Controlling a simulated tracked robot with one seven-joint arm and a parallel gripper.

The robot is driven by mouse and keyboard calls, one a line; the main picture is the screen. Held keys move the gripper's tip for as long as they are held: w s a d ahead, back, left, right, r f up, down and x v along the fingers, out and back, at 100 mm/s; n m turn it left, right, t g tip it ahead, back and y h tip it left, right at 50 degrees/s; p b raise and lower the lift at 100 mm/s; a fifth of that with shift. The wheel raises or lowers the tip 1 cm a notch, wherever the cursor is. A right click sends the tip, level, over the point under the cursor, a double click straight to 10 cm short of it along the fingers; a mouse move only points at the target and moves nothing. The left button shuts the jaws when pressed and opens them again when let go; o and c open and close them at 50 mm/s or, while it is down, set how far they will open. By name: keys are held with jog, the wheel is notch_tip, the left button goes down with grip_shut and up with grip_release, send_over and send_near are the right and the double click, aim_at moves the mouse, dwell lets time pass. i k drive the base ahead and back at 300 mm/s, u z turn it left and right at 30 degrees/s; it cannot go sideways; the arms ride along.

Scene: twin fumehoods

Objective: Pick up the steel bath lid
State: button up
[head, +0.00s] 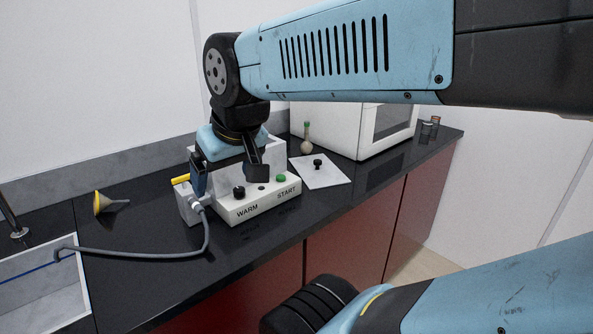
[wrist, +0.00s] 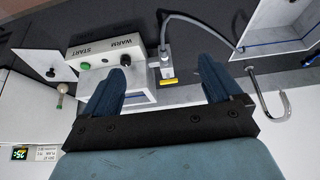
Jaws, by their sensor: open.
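The lid, a pale flat plate (head: 331,177) with a black knob (head: 318,164), lies on the dark bench to the right of the bath. In the wrist view the plate (wrist: 35,58) is at the upper left, apart from my fingers. The white bath (head: 258,206) has a front panel marked WARM and START, with a black knob and a green button. My gripper (head: 229,179) is open and empty above the bath, its fingers pointing down. In the wrist view my gripper (wrist: 163,72) has its two blue fingers spread wide, with part of the bath between and below them.
A flask with a green stopper (head: 306,143) stands just behind the lid, near a large white appliance (head: 345,128). A grey hose (head: 150,255) runs from the bath's yellow-topped side fitting to the sink (head: 40,293). A yellow funnel (head: 103,203) lies at left.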

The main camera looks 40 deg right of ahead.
aim_at(317, 172)
jog(key=k, duration=0.5)
jog(key=z, duration=0.75)
jog(key=i, duration=0.6)
